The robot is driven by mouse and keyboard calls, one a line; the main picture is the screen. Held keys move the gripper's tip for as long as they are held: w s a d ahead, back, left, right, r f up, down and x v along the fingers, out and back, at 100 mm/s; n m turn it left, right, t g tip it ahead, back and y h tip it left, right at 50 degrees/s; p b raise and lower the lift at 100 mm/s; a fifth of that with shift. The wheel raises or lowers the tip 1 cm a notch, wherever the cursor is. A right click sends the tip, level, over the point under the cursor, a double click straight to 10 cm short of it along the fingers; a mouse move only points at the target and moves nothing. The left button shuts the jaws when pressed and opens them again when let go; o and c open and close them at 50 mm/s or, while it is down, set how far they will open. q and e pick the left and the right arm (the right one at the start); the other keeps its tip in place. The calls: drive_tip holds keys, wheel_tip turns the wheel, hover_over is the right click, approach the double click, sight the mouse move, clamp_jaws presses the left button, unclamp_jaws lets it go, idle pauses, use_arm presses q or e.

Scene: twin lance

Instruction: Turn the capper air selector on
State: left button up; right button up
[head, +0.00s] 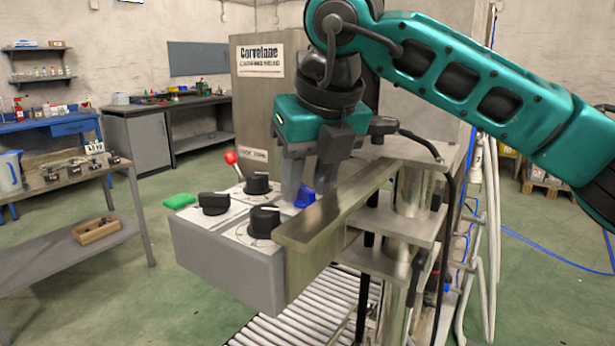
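A grey control box (225,268) carries three black selector knobs: left (213,203), back (257,183) and front (264,221). A blue knob (304,198) sits on the right of its top. A lever with a red ball (231,158) rises behind the black knobs. I cannot read which knob is the capper air selector. My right gripper (307,188) points down at the blue knob. Its two fingers are apart, with the knob at their tips. I cannot tell whether they touch it. My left gripper is not in view.
A metal beam (335,212) runs close along the box's right side. A green block (179,201) is at the box's left corner. The capper's metal cabinet (250,110) stands behind, and a roller conveyor (300,318) lies below.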

drive_tip(key=shift+c, duration=0.5)
clamp_jaws()
